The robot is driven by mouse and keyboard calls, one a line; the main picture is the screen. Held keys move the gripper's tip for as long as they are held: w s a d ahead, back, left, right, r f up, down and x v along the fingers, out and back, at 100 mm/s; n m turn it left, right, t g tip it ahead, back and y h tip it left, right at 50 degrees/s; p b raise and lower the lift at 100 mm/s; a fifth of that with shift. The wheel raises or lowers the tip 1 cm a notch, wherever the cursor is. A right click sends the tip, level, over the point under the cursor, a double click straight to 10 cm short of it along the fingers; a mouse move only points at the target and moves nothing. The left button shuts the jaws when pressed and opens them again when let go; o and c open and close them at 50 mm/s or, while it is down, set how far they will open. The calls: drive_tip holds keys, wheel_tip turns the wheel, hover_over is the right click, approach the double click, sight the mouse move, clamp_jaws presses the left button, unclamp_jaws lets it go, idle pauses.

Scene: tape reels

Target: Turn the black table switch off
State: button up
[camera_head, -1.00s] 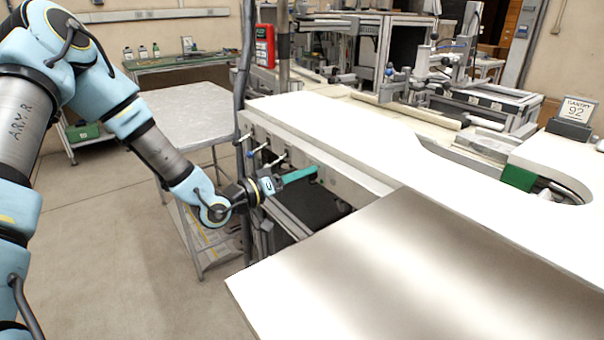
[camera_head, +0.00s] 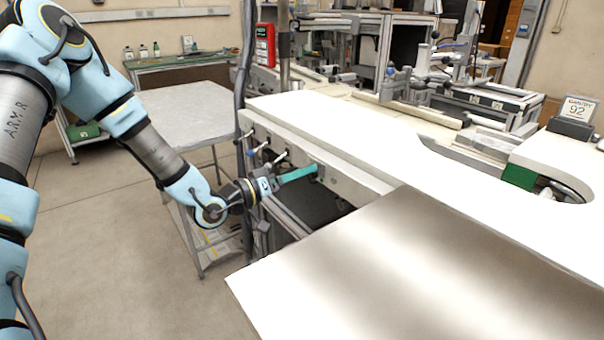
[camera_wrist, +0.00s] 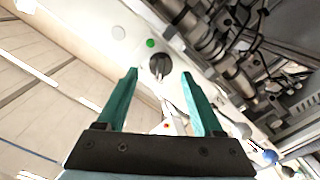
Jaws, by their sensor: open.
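The black table switch (camera_wrist: 160,64) shows in the wrist view as a dark round knob on the table's pale front panel. A light lever-like piece runs down from it. My gripper (camera_wrist: 159,74) is open, with one teal finger to each side of the switch in this view. I cannot tell whether the fingers touch it. In the head view my gripper (camera_head: 314,169) is at the panel's front face, and the switch is hidden there.
A green button (camera_wrist: 150,43) and a white round button (camera_wrist: 118,32) sit by the switch. Lever switches, one with a blue tip (camera_head: 251,152), stick out along the panel to the left. A metal sheet (camera_head: 390,275) lies to the front right.

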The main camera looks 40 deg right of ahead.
drive_tip(key=a+b, duration=0.1)
drive_tip(key=a, duration=0.9)
drive_tip(key=shift+w+b, duration=0.3)
drive_tip(key=shift+b, duration=0.1)
drive_tip(key=w+a+f+n+t+y+p, duration=0.1)
drive_tip(key=w+a+f+n+t+y, duration=0.15)
drive_tip(key=w+a+y, duration=0.5)
drive_tip(key=w+a+f+n+t+y+p, duration=0.1)
drive_tip(key=w+a+f+t+y, duration=0.25)
drive_tip(key=a, duration=0.65)
drive_tip(key=a+r+n+y+p, duration=0.1)
drive_tip(key=a+r+n+y, duration=0.3)
drive_tip(key=a, duration=0.8)
drive_tip(key=s+a+r+n+g+y, duration=0.2)
drive_tip(key=s+a+r+g, duration=0.1)
drive_tip(key=s+a+r, duration=0.3)
drive_tip(key=shift+s+a+r+n+y+p, duration=0.15)
drive_tip(key=shift+s+a+n+y+p, duration=0.25)
drive_tip(key=shift+s+a, duration=0.85)
